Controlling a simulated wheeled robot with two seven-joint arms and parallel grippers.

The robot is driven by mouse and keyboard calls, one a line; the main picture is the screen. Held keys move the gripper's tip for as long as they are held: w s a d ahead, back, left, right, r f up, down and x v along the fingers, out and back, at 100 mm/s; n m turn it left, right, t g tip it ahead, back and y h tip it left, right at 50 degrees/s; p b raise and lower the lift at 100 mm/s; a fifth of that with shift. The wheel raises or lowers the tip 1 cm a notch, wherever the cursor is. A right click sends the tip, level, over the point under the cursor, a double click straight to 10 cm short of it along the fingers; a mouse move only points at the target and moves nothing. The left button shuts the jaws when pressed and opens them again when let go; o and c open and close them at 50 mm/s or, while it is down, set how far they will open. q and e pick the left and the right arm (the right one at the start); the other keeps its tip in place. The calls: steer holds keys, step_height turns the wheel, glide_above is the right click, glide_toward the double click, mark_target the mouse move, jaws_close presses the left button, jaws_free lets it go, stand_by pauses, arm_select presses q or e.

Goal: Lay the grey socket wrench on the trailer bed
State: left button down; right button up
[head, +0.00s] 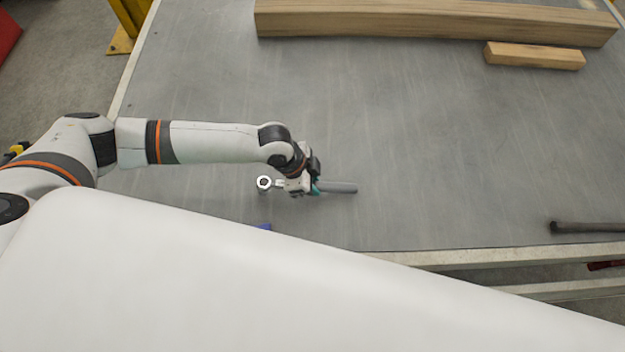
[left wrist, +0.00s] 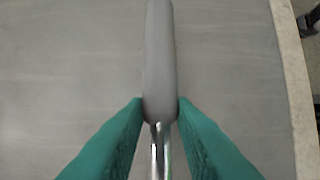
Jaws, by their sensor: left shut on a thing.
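The grey socket wrench (head: 340,187) is in my left gripper, over the grey trailer bed (head: 430,140). Its grey handle points right in the head view, and its shiny ring head shows on the left side of the gripper. My left gripper (head: 315,186) is shut on the wrench where handle and metal shaft meet. In the left wrist view the handle (left wrist: 159,60) runs up between the green fingertips (left wrist: 160,112). I cannot tell whether the wrench touches the bed. My right gripper is not in view.
A long wooden beam (head: 430,22) and a short wood block (head: 535,56) lie at the back of the bed. A dark bar (head: 587,227) lies near the front edge at right. A small blue thing (head: 263,227) is partly hidden. The middle bed is clear.

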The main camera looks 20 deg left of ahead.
arm_select(q)
steer(key=shift+f+b, duration=0.35)
steer(key=shift+f, duration=0.5)
steer(key=shift+c, duration=2)
jaws_free()
steer(key=shift+o, duration=0.6)
steer(key=shift+o, duration=1.4)
steer(key=v, duration=1.2)
